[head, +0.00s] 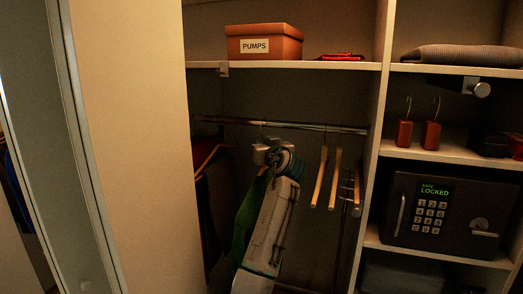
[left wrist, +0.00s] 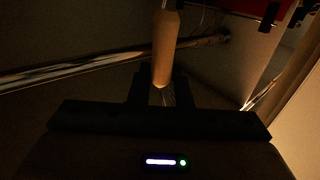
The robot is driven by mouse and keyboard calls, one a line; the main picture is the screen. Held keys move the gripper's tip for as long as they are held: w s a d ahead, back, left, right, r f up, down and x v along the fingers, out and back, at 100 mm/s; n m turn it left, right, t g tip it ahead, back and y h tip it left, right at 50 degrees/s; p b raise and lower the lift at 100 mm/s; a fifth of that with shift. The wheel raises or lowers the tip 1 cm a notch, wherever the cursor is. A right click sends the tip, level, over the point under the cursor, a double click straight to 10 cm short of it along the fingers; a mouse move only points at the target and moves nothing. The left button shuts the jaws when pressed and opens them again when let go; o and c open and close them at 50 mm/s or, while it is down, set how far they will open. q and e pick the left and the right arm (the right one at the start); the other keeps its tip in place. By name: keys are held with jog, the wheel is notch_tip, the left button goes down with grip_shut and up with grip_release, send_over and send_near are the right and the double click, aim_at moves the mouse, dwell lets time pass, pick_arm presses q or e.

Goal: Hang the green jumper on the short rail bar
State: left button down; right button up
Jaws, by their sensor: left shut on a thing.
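The green jumper (head: 247,217) hangs inside the wardrobe, mostly hidden behind my left arm. My left gripper (head: 268,152) is just below the metal rail bar (head: 310,127). In the left wrist view the gripper (left wrist: 163,88) is shut on a wooden hanger (left wrist: 165,48), and the rail (left wrist: 85,72) runs behind it. A hook shows at the rail above the gripper in the head view, but I cannot tell whether it rests on the bar. My right gripper is in neither view.
Bare wooden hangers (head: 335,180) hang right of my arm. A dark garment (head: 206,215) hangs at the left. An orange PUMPS box (head: 265,43) is on the shelf above. A safe (head: 445,212) and red blocks with hooks (head: 431,135) are on the right shelves.

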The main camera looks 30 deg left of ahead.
pick_arm(q)
jog(key=shift+w+a+b, duration=0.15)
jog(key=shift+w+b, duration=0.3)
jog(key=shift+w, duration=1)
jog(key=shift+w+a+b, duration=0.15)
jog(key=shift+w+b, duration=0.3)
jog(key=shift+w, duration=1)
jog(key=shift+w+a+b, duration=0.15)
jog(key=shift+w+b, duration=0.25)
jog(key=shift+w, duration=0.7)
jog(key=shift+w+a+b, duration=0.1)
jog(key=shift+w+b, duration=0.25)
jog(key=shift+w, duration=0.75)
jog(key=w, duration=0.1)
jog(key=w+f+b, duration=0.1)
jog(key=w, duration=0.1)
jog(key=shift+w+a+f+b, duration=0.2)
jog(key=shift+f+b, duration=0.05)
jog(key=shift+b, duration=0.1)
jog(key=shift+w+f+b, duration=0.25)
jog(key=shift+f+b, duration=0.05)
jog(key=shift+f, duration=0.15)
